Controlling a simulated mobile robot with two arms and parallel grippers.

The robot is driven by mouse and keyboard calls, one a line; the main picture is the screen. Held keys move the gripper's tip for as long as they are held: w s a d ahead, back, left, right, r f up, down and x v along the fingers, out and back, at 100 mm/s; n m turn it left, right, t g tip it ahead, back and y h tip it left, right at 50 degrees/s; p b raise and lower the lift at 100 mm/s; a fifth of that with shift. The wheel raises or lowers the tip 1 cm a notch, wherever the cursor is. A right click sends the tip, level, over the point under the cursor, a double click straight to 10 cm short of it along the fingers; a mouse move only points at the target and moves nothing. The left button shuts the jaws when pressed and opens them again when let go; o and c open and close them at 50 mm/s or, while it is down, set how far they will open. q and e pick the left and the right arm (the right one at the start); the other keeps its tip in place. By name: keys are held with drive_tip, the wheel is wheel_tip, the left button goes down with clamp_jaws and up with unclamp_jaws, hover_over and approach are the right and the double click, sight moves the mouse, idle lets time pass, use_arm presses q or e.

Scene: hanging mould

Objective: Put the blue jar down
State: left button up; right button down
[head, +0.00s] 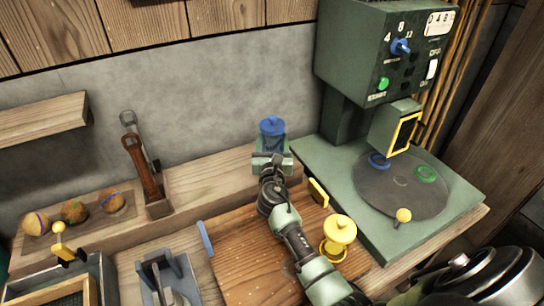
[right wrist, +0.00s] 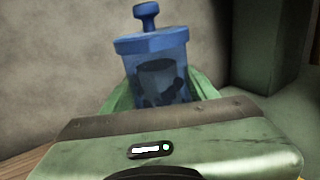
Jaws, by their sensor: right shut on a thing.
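The blue jar (head: 272,138) has a knobbed blue lid and a see-through blue body. It stands upright between the fingers of my right gripper (head: 272,158), at the back of the bench by the grey wall. In the right wrist view, the blue jar (right wrist: 158,60) shows dark shapes inside. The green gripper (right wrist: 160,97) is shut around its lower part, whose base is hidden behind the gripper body. I cannot tell whether the jar touches the wooden ledge (head: 225,168). My left gripper is not in view.
A green machine (head: 345,60) with a round turntable (head: 400,190) stands at the right. Several balls, including one (head: 75,211), and a brown lever (head: 145,175) are at the left.

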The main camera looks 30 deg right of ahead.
wheel_tip(320, 180, down, 4)
drive_tip(key=shift+f+b, duration=0.1)
drive_tip(key=shift+b, duration=0.95)
drive_tip(key=shift+f, duration=0.2)
drive_tip(key=shift+c, duration=2.2)
unclamp_jaws()
drive_tip(key=shift+r, duration=0.1)
